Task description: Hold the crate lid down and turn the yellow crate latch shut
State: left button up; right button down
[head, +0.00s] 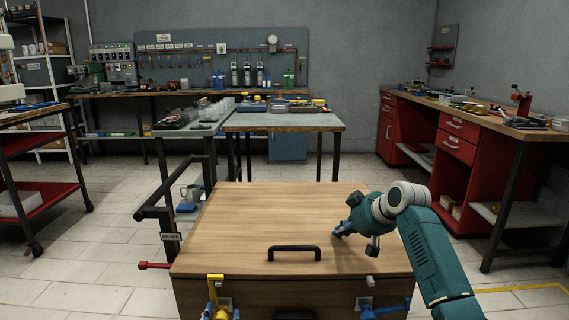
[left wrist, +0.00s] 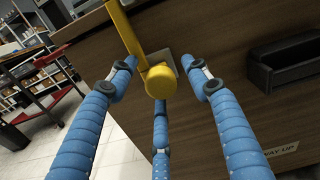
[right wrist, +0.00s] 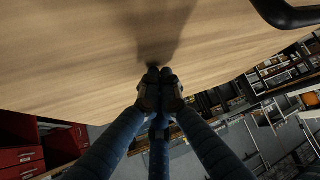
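The wooden crate's lid (head: 260,215) lies flat, with a black handle (head: 294,249) near its front edge. The yellow crate latch (head: 214,290) is at the front left; its arm points up past the lid's edge. In the left wrist view the latch's round yellow hub (left wrist: 161,82) sits between the blue fingers of my left gripper (left wrist: 160,75), which are spread open around it. Whether they touch it I cannot tell. My right gripper (head: 342,231) is shut, fingertips together, pointing down at the lid's right part. In the right wrist view its tips (right wrist: 159,75) meet their shadow at the wood.
A blue latch (head: 385,308) is on the crate's front right. A black front grip (left wrist: 285,65) lies right of the yellow latch. A dark rail stand (head: 165,208) and a red handle (head: 153,265) are left of the crate. A workbench (head: 285,122) stands behind it.

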pick_arm(q)
jog(key=shift+s+f, duration=0.1)
pick_arm(e)
jog(key=shift+f, duration=0.15)
pick_arm(q)
jog(key=s, duration=1)
dwell(0.4)
notch_tip(320, 180, up, 10)
jog(key=p, duration=0.9)
jog(key=shift+f+p, duration=0.15)
jog(key=shift+p, duration=0.2)
pick_arm(e)
notch_tip(320, 180, up, 9)
pick_arm(q)
jog(key=shift+w+f, duration=0.1)
